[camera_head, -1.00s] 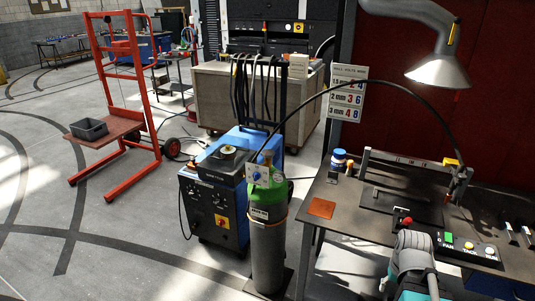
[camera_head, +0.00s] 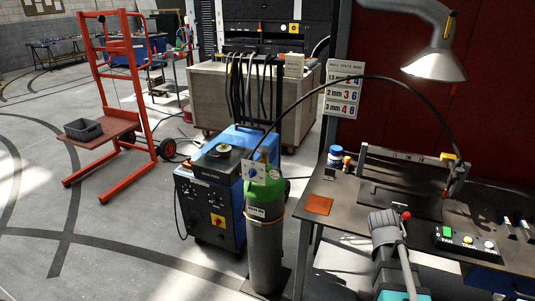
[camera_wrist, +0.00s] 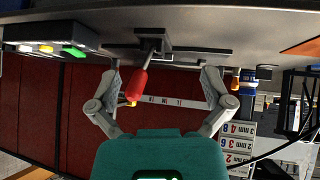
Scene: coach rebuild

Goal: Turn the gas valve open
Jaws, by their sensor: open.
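The gas cylinder (camera_head: 265,245), grey with a green shoulder, stands upright in front of the blue welding machine (camera_head: 212,190). On its top is a small brass fitting (camera_head: 263,156), with a pale plate carrying a blue round part (camera_head: 253,172) in front. They are too small to tell which is the valve handle. My gripper (camera_wrist: 160,70) is open and empty in the wrist view, facing the bench and red wall, upside down. A red-handled lever (camera_wrist: 137,84) shows between its fingers; I cannot tell its depth. In the head view my arm is right of the cylinder, apart from it.
The workbench (camera_head: 335,222) on the right holds an orange square plate (camera_head: 318,205), a blue-capped jar (camera_head: 335,155) and a button panel (camera_head: 466,242). A black hose (camera_head: 350,80) arches from the cylinder to the bench. A red lift trolley (camera_head: 148,90) stands left. Floor at front left is clear.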

